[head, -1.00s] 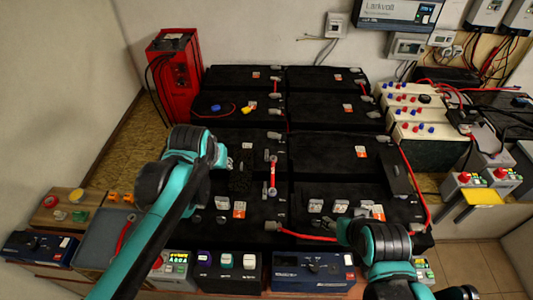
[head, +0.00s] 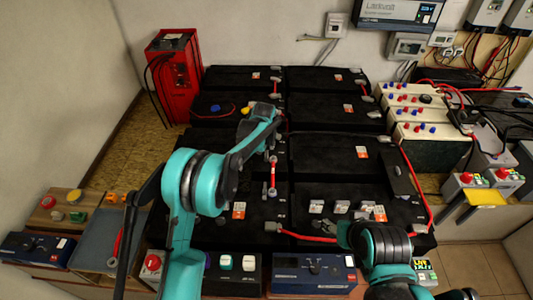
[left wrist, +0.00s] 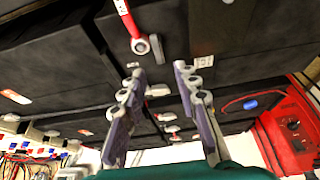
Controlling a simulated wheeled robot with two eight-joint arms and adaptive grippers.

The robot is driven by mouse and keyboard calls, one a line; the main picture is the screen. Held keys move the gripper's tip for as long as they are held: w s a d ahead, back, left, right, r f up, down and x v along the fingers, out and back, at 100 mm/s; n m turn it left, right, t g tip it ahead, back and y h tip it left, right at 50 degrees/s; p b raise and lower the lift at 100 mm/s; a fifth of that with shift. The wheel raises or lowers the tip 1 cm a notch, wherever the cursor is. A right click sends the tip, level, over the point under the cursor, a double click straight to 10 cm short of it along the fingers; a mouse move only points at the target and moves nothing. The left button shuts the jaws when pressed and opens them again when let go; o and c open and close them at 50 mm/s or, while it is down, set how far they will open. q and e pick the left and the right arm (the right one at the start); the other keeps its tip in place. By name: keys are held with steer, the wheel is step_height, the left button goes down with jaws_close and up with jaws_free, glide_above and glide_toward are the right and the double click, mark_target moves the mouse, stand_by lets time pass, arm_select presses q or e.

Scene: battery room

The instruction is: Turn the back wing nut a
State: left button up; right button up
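A red link strap (head: 273,174) with grey lugs lies on the black batteries in the middle of the head view. In the left wrist view the strap (left wrist: 127,18) ends in a round lug (left wrist: 139,45) with a small grey upright piece (left wrist: 157,48) beside it, possibly a wing nut. No wing nut is clearly readable. My left gripper (head: 268,112) is over the batteries behind the strap. In the left wrist view its two fingers (left wrist: 156,82) are spread, with nothing held between them.
Several black batteries (head: 330,152) fill the bench. A red charger (head: 174,75) stands at the back left. A tool tray (head: 92,238) and control boxes line the front. Pale batteries (head: 425,140) and red-button boxes (head: 502,178) stand at the right.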

mark_target(267, 153)
arm_select(q)
steer(key=shift+w+d+f, duration=0.15)
steer(key=shift+w+f, duration=0.05)
steer(key=shift+f, duration=0.2)
steer(key=shift+w+d+f, duration=0.1)
steer(key=shift+w+f, duration=0.05)
steer(key=shift+f, duration=0.25)
steer(key=b+x, duration=0.3)
steer(key=x, duration=0.4)
steer(key=shift+f, duration=0.1)
steer(key=shift+c, duration=0.4)
jaws_close()
